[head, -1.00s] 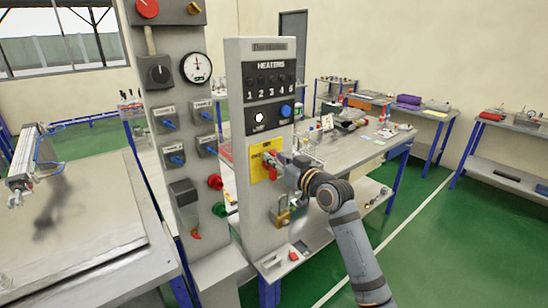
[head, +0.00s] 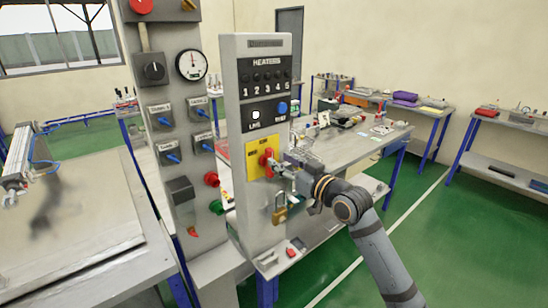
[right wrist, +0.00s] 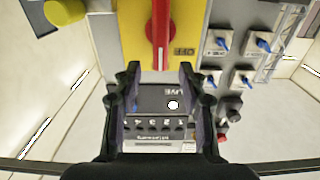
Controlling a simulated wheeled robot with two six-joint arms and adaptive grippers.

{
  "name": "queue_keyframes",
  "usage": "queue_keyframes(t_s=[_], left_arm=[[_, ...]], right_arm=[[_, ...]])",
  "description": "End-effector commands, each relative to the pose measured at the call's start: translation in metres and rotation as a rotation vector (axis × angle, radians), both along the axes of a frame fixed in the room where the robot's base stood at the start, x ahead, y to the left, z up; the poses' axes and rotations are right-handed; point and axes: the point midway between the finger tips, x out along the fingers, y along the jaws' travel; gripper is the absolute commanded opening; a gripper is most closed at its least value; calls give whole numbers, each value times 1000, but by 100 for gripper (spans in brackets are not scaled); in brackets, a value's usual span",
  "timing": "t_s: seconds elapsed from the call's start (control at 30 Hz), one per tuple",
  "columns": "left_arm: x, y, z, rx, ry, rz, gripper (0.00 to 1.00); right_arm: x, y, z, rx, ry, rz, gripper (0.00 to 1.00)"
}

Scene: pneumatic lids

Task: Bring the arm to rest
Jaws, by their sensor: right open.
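The right gripper (head: 284,167) is open and empty just in front of the red rotary handle (head: 266,162) on the heater cabinet (head: 242,205). In the right wrist view the open fingers of the right gripper (right wrist: 160,75) stand apart, and the red handle (right wrist: 160,32) shows beyond them, not between the pads. The handle sits on a yellow plate (head: 251,168); an "OFF" label shows beside it in the wrist view. My left gripper is not in view.
A brass padlock (head: 279,214) hangs below the handle. A taller panel with a gauge (head: 192,65) and blue knobs stands left. A workbench (head: 370,145) with clutter lies behind my right arm. Green floor at the right is open.

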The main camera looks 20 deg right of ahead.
Motion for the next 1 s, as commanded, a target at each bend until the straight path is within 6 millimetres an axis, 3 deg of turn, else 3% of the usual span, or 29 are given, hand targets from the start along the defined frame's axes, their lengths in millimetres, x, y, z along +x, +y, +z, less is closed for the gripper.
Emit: queue_keyframes(t_s=[0.23,0.73,0.77,0.87,1.0], left_arm=[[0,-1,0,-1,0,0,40],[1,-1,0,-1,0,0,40],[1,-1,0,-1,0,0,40],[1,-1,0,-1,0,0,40],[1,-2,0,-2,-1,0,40]], right_arm=[[-19,-7,0,-1,1,-1,42],[-21,-7,-6,-3,13,-2,42],[-23,-5,-12,-8,28,-4,42],[-36,0,-60,-48,143,-22,42],[-87,6,-166,-146,429,-80,42]])
